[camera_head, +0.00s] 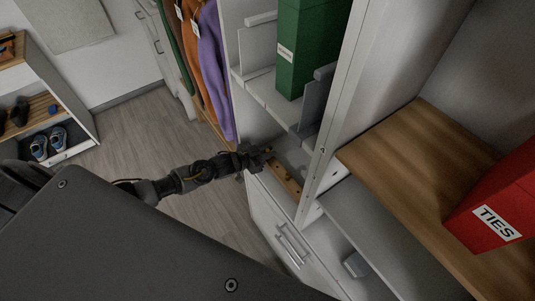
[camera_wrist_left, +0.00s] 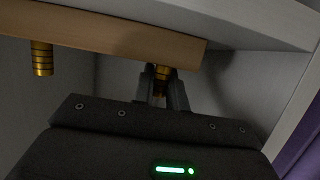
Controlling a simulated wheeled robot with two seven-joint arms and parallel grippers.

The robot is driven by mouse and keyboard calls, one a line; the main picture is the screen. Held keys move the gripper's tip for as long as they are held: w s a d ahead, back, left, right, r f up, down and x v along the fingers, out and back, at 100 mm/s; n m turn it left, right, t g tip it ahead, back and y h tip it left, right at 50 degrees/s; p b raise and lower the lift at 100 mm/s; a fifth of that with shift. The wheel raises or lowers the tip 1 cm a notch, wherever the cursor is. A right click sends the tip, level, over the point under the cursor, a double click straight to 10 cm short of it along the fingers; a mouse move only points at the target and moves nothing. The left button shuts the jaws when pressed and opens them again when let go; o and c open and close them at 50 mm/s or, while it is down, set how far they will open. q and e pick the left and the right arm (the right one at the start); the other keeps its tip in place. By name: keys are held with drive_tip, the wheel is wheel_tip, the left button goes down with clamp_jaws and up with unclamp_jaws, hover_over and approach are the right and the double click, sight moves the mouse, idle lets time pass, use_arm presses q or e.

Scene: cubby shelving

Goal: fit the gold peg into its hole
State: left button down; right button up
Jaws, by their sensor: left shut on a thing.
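My left gripper (camera_head: 264,154) reaches into the cubby beside a wooden strip (camera_head: 287,183). In the left wrist view, my left gripper (camera_wrist_left: 163,82) is shut on a gold peg (camera_wrist_left: 161,76). The peg's upper part in the picture meets the edge of the wooden strip (camera_wrist_left: 110,34); I cannot tell whether it is in a hole. A second gold peg (camera_wrist_left: 41,58) with dark rings sticks out of the strip further left, apart from the gripper. My right gripper is not in view.
A green binder (camera_head: 300,50) stands on the shelf above. A white upright panel (camera_head: 338,100) borders the cubby on the right. A red box marked TIES (camera_head: 500,205) sits on a wooden shelf (camera_head: 425,160). Clothes (camera_head: 210,70) hang to the left.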

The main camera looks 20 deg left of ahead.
sight(268, 151)
use_arm(q)
drive_tip(key=shift+r+p, duration=1.85)
drive_tip(key=shift+r, duration=0.15)
drive_tip(key=shift+s+f, duration=0.1)
drive_tip(key=shift+f, duration=0.05)
